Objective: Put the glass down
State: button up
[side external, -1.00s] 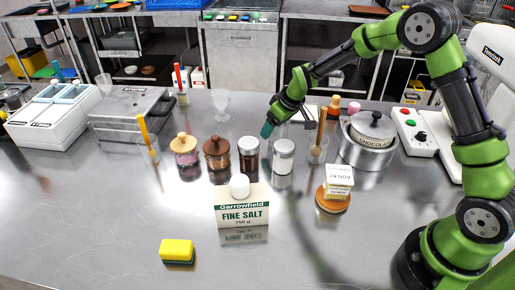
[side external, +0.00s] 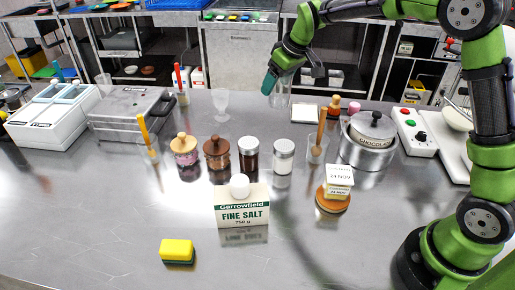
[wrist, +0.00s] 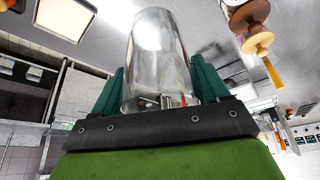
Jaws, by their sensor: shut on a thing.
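A clear glass (wrist: 158,60) is between the two teal fingers of my gripper (wrist: 160,88) in the wrist view. My gripper is shut on it. In the side external view my gripper (side external: 270,85) is at the back of the steel counter, and the transparent held glass (side external: 281,93) shows faintly beside the fingers. I cannot tell whether its base touches the counter. A stemmed glass (side external: 221,104) stands apart, to the left of my gripper.
A white square plate (side external: 305,113) lies right of the held glass. Several jars, including a brown-lidded jar (side external: 217,152), stand in front. A salt box (side external: 242,208), sponge (side external: 177,251) and metal pot (side external: 367,150) are on the counter (side external: 110,215). The front left is clear.

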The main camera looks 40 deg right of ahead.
jog(key=s+a+r+n+g+y, duration=0.2)
jog(key=s+a+n+g+y, duration=0.25)
jog(key=s+a+n, duration=1.4)
jog(key=s+a+f+n+g+h, duration=0.15)
jog(key=s+n, duration=0.35)
jog(key=s, duration=0.5)
jog(key=s+a+n+g+h, duration=0.25)
jog(key=s+n, duration=0.25)
jog(key=s, duration=0.5)
jog(key=shift+g+y, duration=0.25)
jog(key=shift+y, duration=0.2)
jog(key=f, duration=1.5)
jog(key=shift+w+a, duration=0.2)
jog(key=o, duration=1.2)
jog(key=shift+f, duration=0.1)
